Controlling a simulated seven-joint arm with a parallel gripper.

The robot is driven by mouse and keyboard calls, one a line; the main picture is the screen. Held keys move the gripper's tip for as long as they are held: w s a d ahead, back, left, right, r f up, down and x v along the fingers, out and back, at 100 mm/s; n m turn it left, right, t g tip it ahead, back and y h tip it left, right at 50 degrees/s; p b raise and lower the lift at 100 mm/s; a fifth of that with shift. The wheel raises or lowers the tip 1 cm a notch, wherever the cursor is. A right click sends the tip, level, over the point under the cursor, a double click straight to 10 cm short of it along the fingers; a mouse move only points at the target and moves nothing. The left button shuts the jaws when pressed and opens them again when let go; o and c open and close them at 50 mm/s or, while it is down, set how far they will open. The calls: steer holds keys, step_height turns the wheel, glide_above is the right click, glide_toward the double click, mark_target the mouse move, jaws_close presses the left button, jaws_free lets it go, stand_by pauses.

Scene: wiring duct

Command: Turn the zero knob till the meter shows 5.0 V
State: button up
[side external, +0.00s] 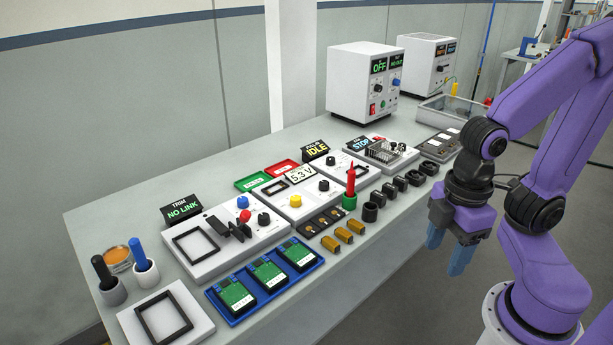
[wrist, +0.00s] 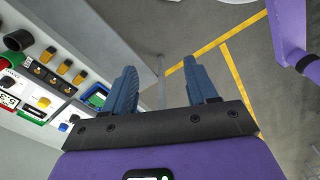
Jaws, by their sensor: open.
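The meter display (side external: 299,175) reads 5.3 V and stands at the back of a white panel (side external: 310,207) in the middle of the bench. That panel carries a yellow knob (side external: 295,201) and a black knob (side external: 323,186). Their labels are too small to read, so I cannot tell which is the zero knob. In the wrist view the display (wrist: 8,101) and yellow knob (wrist: 43,102) show at the left edge. My gripper (side external: 447,250) is open and empty, its blue fingers pointing down beyond the bench's front edge. The fingers (wrist: 160,78) are over the floor, away from the panel.
Left is a panel marked NO LINK (side external: 181,208). Black sockets (side external: 400,183) and a power supply (side external: 365,85) are rightward.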

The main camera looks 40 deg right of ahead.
steer(key=shift+o, duration=0.2)
stand_by(0.3)
steer(key=w+a+r+m, duration=0.2)
steer(key=w, duration=0.4)
steer(key=w+a+r+m, duration=0.1)
steer(key=w+a+m, duration=0.15)
steer(key=w, duration=0.45)
steer(key=w+d+r+m, duration=0.15)
steer(key=w+m, duration=0.25)
steer(key=w, duration=1.2)
steer(key=m+h, duration=0.1)
steer(key=m, duration=0.7)
glide_above(324, 182)
step_height(324, 182, down, 3)
step_height(324, 182, down, 17)
steer(key=shift+w+f, duration=0.1)
steer(key=c, duration=1)
steer(key=shift+c, duration=0.2)
